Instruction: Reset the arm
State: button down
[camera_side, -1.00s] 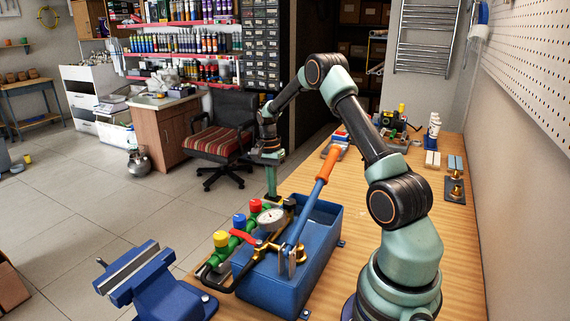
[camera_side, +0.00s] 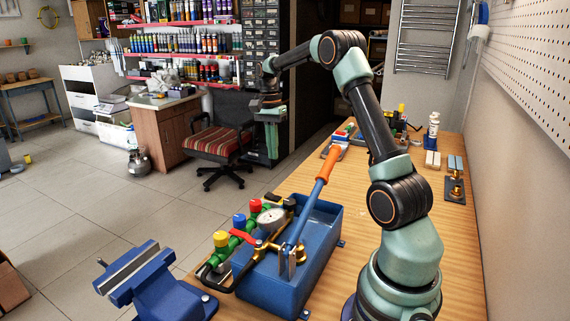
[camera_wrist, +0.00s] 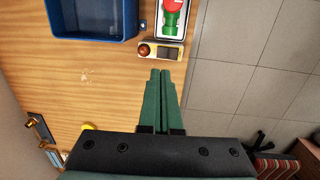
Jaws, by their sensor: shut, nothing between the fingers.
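My gripper (camera_side: 270,152) hangs from the raised arm above the far left edge of the bench in the side view, pointing down. In the wrist view its two green fingers (camera_wrist: 160,74) lie together, shut with nothing between them. The fingertips appear over the bench's edge, close to a small block with an orange-brown knob (camera_wrist: 146,49), but the gripper is well above it. My gripper touches nothing in view.
A blue tank (camera_side: 322,225) with an orange-handled lever (camera_side: 327,165) stands on the wooden bench (camera_side: 400,262). A coloured valve row with a gauge (camera_side: 270,217) is beside it. A blue vise (camera_side: 150,280) is at front left. A chair (camera_side: 213,142) stands beyond.

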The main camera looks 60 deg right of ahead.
jog(key=shift+r, duration=0.65)
jog(key=s+a+r+n+t+h, duration=0.1)
jog(key=a+r+n, duration=0.3)
jog(key=a, duration=0.3)
jog(key=s+a+r+n+t, duration=0.1)
jog(key=a+r+n+t, duration=0.2)
jog(key=a, duration=0.4)
jog(key=s+a+n+t, duration=0.1)
jog(key=s+a+n, duration=0.3)
jog(key=a+n, duration=0.1)
jog(key=s+a+f+n+t, duration=0.1)
jog(key=s+a+n, duration=0.3)
jog(key=a+n, duration=0.2)
jog(key=shift+s+a+f+t, duration=0.2)
jog(key=shift+s+a+t, duration=0.1)
jog(key=shift+a, duration=0.75)
